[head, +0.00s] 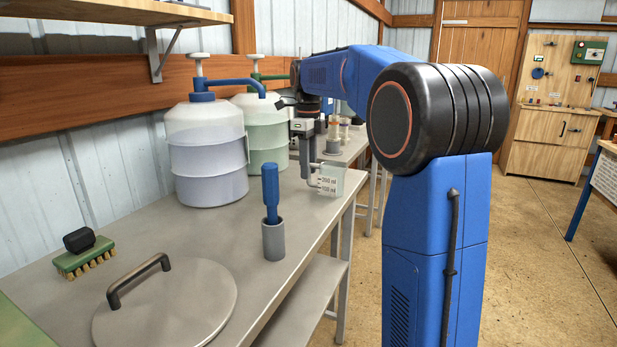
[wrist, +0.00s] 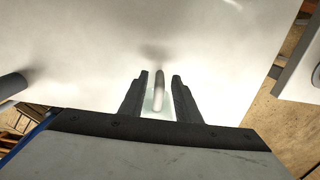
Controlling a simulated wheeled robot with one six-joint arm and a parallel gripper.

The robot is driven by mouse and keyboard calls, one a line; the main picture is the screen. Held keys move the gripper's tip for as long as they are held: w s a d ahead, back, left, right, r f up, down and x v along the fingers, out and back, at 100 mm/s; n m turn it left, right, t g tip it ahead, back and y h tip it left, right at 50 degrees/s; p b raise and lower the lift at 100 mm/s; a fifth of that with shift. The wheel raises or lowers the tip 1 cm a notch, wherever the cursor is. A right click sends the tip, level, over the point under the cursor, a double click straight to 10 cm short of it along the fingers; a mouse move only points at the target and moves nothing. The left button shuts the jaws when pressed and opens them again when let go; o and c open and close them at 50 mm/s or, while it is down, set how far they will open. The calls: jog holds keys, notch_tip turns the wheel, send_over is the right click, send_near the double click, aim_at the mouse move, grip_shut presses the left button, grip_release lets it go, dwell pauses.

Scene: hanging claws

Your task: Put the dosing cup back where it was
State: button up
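The dosing cup (head: 329,182) is a clear, pale green measuring cup with ml markings and a grey handle. In the head view it is at the bench's front edge, right of the blue-handled tool; I cannot tell whether its base touches the bench. My gripper (head: 304,140) is right above the handle side of the cup. In the wrist view my gripper (wrist: 161,80) has its two black fingers either side of the grey handle (wrist: 159,90), with a visible gap on both sides. It looks open around the handle. Most of the cup is hidden there.
Two pump jugs, one white (head: 207,165) and one green (head: 262,135), stand at the wall. A blue-handled tool (head: 271,190) stands in a grey holder (head: 273,240). A round lid (head: 180,305) and a brush (head: 84,260) lie nearer. The bench (head: 140,235) is bare between them.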

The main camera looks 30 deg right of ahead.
notch_tip(320, 180, up, 8)
jog(key=shift+r, duration=0.15)
dwell(0.6)
